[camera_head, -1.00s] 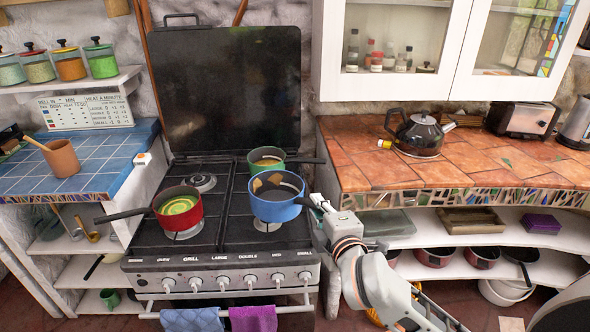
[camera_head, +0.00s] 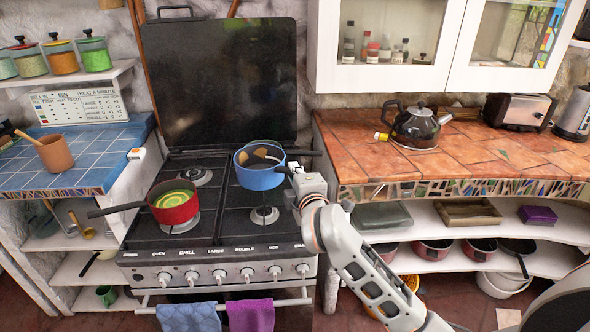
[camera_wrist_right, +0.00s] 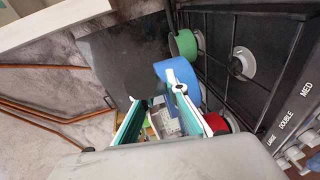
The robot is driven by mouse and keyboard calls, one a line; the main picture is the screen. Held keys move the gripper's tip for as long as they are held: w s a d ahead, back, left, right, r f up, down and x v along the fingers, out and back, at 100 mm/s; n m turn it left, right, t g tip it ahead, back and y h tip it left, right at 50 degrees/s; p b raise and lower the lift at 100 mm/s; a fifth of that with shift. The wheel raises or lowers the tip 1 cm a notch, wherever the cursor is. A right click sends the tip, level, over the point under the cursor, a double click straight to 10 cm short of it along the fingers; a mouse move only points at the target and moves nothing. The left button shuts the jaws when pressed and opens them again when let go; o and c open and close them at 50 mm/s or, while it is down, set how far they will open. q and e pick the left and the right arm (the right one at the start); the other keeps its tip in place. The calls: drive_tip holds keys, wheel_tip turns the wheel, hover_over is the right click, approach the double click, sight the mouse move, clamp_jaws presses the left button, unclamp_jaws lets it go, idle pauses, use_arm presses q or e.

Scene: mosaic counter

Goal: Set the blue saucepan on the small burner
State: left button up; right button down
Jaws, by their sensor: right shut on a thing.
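The blue saucepan (camera_head: 262,179) is held up over the right half of the stove, and it also shows in the right wrist view (camera_wrist_right: 180,72). In the wrist view the fingers (camera_wrist_right: 158,100) close around the handle. The pan looks level, with brown and dark patches inside. The front right burner (camera_head: 264,215) is bare, and so is the back left burner (camera_head: 197,177). I cannot tell the pan's height above the stove. My left gripper is not in view.
A red saucepan (camera_head: 175,209) sits on the front left burner. A green pan (camera_wrist_right: 184,44) stands at the back right, mostly hidden behind the blue saucepan in the head view. The raised black lid (camera_head: 220,85) stands behind. A tiled counter (camera_head: 470,160) lies right.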

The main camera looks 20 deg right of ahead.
drive_tip(key=shift+f, duration=0.5)
drive_tip(key=shift+f+b, duration=0.4)
drive_tip(key=shift+b, duration=0.1)
use_arm(q)
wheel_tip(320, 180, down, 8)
drive_tip(key=b, duration=0.7)
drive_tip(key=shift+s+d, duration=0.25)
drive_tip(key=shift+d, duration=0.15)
use_arm(e)
wheel_tip(320, 180, down, 9)
drive_tip(key=shift+r, duration=0.2)
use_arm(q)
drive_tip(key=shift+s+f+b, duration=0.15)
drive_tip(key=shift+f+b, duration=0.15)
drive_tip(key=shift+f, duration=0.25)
use_arm(e)
drive_tip(key=shift+f, duration=0.35)
